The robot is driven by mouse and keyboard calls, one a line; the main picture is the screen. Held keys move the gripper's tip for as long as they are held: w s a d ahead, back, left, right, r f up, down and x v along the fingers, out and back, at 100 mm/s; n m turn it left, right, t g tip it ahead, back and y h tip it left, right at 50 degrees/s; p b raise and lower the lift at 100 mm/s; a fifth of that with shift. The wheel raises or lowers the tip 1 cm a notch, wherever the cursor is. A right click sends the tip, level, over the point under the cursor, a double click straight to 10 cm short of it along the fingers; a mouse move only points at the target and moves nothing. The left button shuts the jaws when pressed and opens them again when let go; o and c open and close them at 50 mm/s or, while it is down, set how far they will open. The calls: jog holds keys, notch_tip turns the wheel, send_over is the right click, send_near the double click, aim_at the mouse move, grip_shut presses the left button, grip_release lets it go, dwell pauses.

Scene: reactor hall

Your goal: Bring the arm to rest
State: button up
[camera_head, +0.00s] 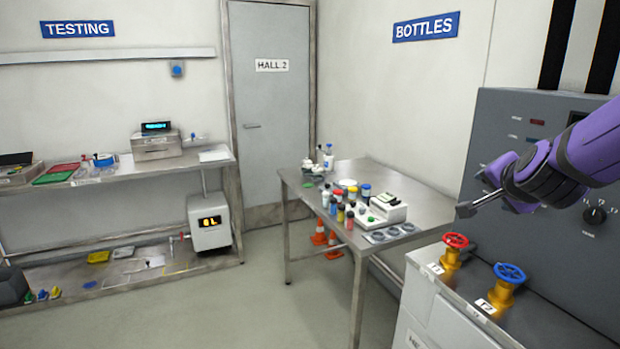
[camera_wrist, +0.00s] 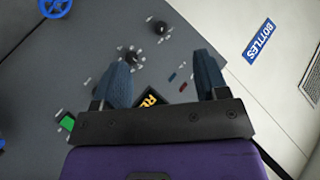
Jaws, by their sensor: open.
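My purple arm comes in from the right in the head view, raised in front of the grey control panel. My gripper (camera_head: 470,207) is above the red and blue valve wheels, clear of them. In the wrist view my gripper (camera_wrist: 163,80) shows two blue-grey fingers spread apart with nothing between them. Behind them is the panel face, with black knobs (camera_wrist: 160,28) and a lit display (camera_wrist: 152,101). I cannot tell the exact distance from the fingers to the panel.
The red valve (camera_head: 454,243) and blue valve (camera_head: 508,275) stand on a cabinet below my gripper. The control panel (camera_head: 505,130) stands close behind. A metal table (camera_head: 340,175) with bottles is further left. The floor (camera_head: 265,290) between the benches is clear.

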jog(key=s+a+r+n+g+y, duration=0.35)
jog(key=s+a+n, duration=0.45)
jog(key=s, duration=0.3)
jog(key=s+f+n+g, duration=0.1)
jog(key=s+n+g, duration=0.2)
jog(key=s, duration=0.9)
jog(key=shift+s+d+n, duration=0.2)
jog(key=shift+d+n, duration=0.05)
jog(key=shift+n, duration=0.45)
